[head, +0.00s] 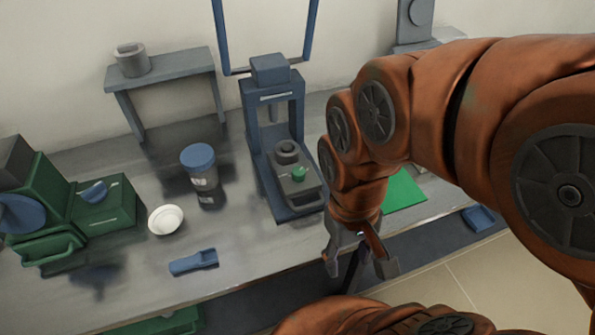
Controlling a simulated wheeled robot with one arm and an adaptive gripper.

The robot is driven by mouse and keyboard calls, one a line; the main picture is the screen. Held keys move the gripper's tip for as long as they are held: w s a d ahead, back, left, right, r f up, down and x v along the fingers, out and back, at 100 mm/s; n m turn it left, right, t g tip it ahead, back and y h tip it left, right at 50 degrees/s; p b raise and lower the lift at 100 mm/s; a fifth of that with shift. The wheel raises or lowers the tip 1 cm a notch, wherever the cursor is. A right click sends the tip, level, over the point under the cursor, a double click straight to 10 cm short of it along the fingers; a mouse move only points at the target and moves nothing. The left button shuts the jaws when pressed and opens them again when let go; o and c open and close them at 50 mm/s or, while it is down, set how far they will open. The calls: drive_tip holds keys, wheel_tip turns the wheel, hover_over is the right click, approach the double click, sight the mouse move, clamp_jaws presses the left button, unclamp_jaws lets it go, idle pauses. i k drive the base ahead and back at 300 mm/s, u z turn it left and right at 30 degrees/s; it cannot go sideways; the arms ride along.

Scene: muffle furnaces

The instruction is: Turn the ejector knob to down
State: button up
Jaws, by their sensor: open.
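A blue press (252,115) stands on the bench in the middle of the head view. A small green knob (298,174) sits on the front of the grey block (292,190) in the press, below and right of a dark ring-shaped part (286,151). I take this green knob for the ejector knob; I cannot read which way it is set. My gripper (360,268) hangs to the right and in front of the press near the bench's front edge. It points down, its fingers are apart and nothing is between them. It does not touch the knob.
A blue-lidded jar (198,155), a white bowl (166,219) and a blue scoop (193,262) lie left of the press. A green machine (100,208) stands far left. A grey stand (165,70) holds a cup. A green mat (403,191) lies right, partly behind my arm.

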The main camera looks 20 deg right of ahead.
sight(299, 172)
drive_tip(key=z, duration=0.05)
drive_tip(key=k, duration=1.45)
drive_tip(key=u, duration=0.7)
drive_tip(key=i, duration=1.4)
drive_tip(key=z, duration=0.5)
